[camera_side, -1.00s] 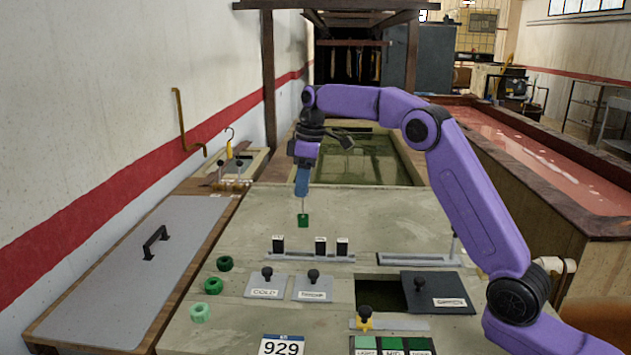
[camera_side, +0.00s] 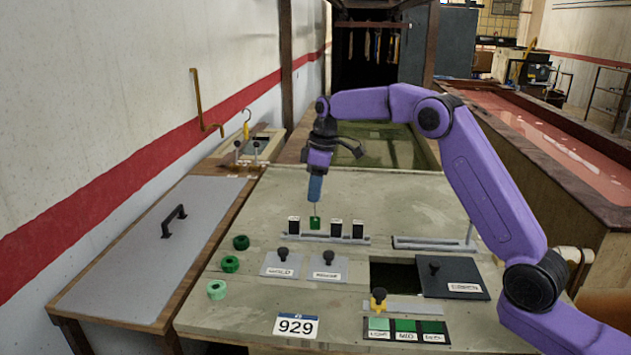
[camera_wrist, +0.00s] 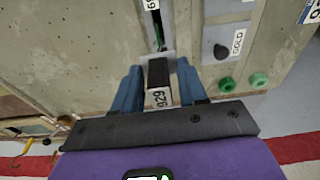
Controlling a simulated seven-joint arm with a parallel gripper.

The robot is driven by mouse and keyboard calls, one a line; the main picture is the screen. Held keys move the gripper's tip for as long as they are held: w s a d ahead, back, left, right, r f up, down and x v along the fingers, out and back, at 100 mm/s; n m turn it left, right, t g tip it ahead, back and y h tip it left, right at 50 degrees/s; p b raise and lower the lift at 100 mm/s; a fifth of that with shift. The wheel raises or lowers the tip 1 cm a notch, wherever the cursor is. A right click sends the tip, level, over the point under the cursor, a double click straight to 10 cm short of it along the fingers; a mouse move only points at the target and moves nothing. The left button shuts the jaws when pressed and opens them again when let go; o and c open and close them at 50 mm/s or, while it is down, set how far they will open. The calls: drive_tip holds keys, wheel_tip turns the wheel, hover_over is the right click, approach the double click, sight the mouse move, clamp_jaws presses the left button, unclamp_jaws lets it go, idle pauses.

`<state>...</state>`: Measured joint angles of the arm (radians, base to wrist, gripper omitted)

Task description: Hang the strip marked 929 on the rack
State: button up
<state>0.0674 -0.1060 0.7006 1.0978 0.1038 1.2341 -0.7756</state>
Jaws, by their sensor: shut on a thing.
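My gripper (camera_side: 315,190) is shut on a strip marked 929 (camera_wrist: 158,97). In the wrist view its black-topped head sits between the two blue fingers, with the number on a white label. In the side view a small dark green piece (camera_side: 314,222) hangs on a thin wire below the fingers. It appears level with the gap between the left and middle clips of a grey rail (camera_side: 325,239); whether it touches the rail is unclear. A second grey rail (camera_side: 430,243) with an upright post lies to the right. A card marked 929 (camera_side: 296,325) lies at the front edge.
Green rings (camera_side: 230,264) are at left. A yellow hook (camera_side: 246,125) stands at the back left.

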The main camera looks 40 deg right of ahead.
sight(316, 230)
drive_tip(key=shift+f, duration=0.1)
idle(0.3)
drive_tip(key=shift+f, duration=5.55)
drive_tip(key=o, duration=1)
drive_tip(key=shift+r, duration=0.1)
drive_tip(key=shift+r, duration=3.4)
